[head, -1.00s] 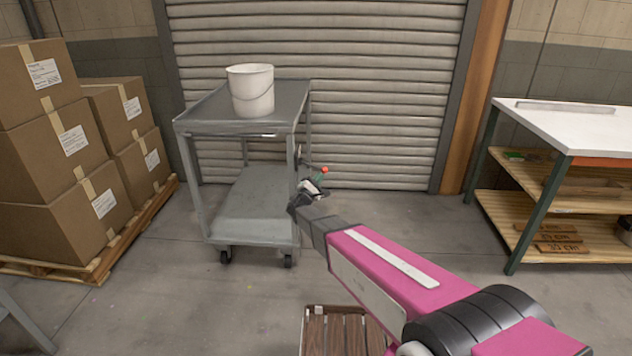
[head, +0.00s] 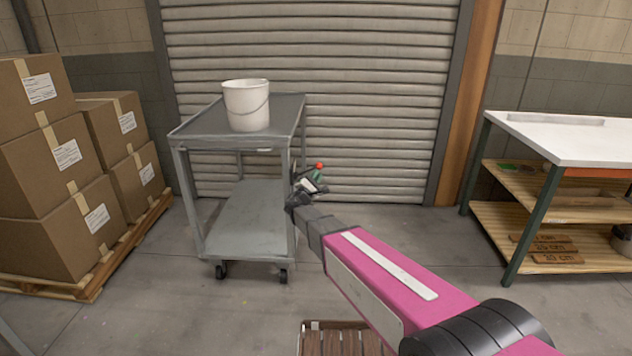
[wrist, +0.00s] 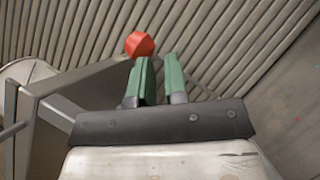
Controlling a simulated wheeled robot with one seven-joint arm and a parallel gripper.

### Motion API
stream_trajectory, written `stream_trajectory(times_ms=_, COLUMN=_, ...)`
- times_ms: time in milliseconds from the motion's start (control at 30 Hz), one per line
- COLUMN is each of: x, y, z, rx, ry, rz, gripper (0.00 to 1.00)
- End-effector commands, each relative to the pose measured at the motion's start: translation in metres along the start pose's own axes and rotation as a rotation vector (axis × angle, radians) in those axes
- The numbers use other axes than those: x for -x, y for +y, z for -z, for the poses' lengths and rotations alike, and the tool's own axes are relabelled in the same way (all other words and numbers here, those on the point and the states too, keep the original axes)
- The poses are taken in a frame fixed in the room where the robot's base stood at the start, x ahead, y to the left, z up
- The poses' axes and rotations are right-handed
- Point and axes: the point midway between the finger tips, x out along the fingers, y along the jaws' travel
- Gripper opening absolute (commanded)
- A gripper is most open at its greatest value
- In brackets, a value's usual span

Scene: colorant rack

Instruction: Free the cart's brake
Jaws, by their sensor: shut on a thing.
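The grey cart (head: 248,222) stands in front of the roller shutter, a white bucket (head: 246,106) on its top shelf. The red knob (head: 319,166) of the brake lever shows at the cart's right side; it also shows in the wrist view (wrist: 139,44). My gripper (head: 316,176) is beside the cart's right post, its green fingers around the lever just below the knob. In the wrist view my gripper (wrist: 158,70) has its fingers close together, the knob protruding past the left finger. The lever's shaft and pivot are mostly hidden by my gripper.
Stacked cardboard boxes (head: 62,158) on a pallet stand to the left. A white-topped workbench (head: 560,135) stands to the right. A slatted wooden crate (head: 338,342) is on the floor near the bottom. The floor between cart and workbench is clear.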

Motion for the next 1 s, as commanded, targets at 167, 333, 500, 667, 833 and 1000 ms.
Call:
stream_trajectory(times_ms=167, x=-0.010, y=-0.001, z=-0.011, rx=-0.011, ry=-0.028, rz=0.017, gripper=0.00)
stream_trajectory(times_ms=333, x=-0.011, y=0.002, z=-0.012, rx=-0.012, ry=-0.029, rz=0.017, gripper=0.00)
stream_trajectory(times_ms=500, x=-0.011, y=0.002, z=-0.012, rx=-0.012, ry=-0.029, rz=0.017, gripper=0.00)
stream_trajectory(times_ms=667, x=-0.011, y=0.003, z=-0.012, rx=-0.013, ry=-0.029, rz=0.017, gripper=0.00)
stream_trajectory(times_ms=833, x=-0.011, y=0.002, z=-0.010, rx=-0.012, ry=-0.028, rz=0.017, gripper=0.00)
stream_trajectory(times_ms=1000, x=-0.002, y=-0.006, z=0.005, rx=-0.008, ry=-0.021, rz=0.014, gripper=0.00)
